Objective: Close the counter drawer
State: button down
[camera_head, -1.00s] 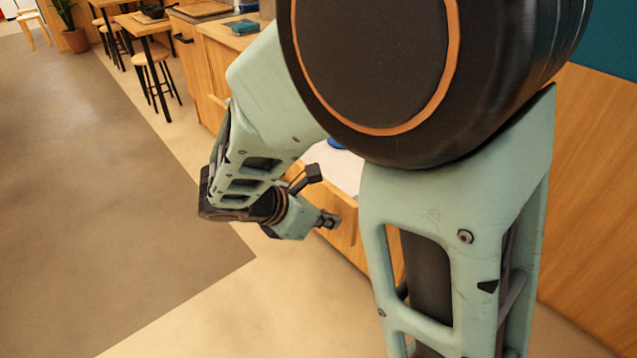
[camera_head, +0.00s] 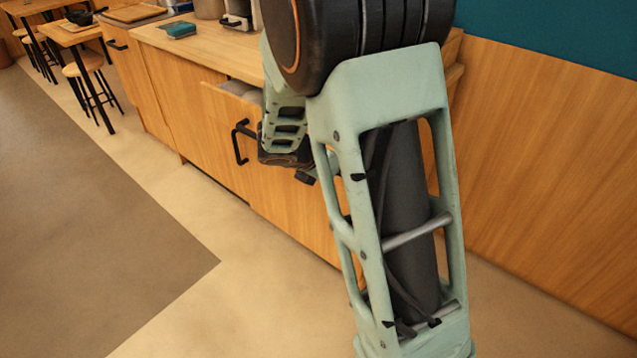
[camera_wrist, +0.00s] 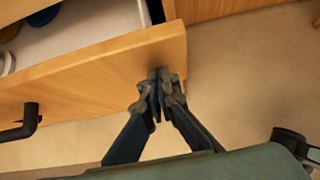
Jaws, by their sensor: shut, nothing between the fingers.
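The counter drawer (camera_head: 222,118) is partly open, its wooden front standing out from the counter. Its black handle (camera_head: 240,142) faces the aisle. In the wrist view, the drawer front (camera_wrist: 90,75) crosses the upper left, with the handle (camera_wrist: 20,122) at the left edge. The white drawer inside (camera_wrist: 95,22) shows behind it. My gripper (camera_wrist: 157,78) is shut and empty, its fingertips at the drawer front near its right end, away from the handle. I cannot tell whether they touch. In the head view my arm hides the fingertips.
The counter top (camera_head: 200,48) holds a small teal item (camera_head: 181,30) and appliances at the back. Stools (camera_head: 85,75) and tables stand at the far left. The floor in front of the counter is clear. Blue and yellow items show inside the drawer.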

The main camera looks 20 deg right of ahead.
jog(key=w+d, duration=0.2)
jog(key=w+d+p, duration=0.1)
jog(key=d, duration=0.2)
jog(key=w+d, duration=0.2)
jog(key=d, duration=0.1)
jog(key=shift+w+d+p, duration=0.15)
jog(key=shift+w+p, duration=0.15)
jog(key=shift+p, duration=0.1)
jog(key=shift+w+d+r, duration=0.1)
jog(key=shift+d+r, duration=0.05)
jog(key=shift+d, duration=0.05)
jog(key=shift+r, duration=0.1)
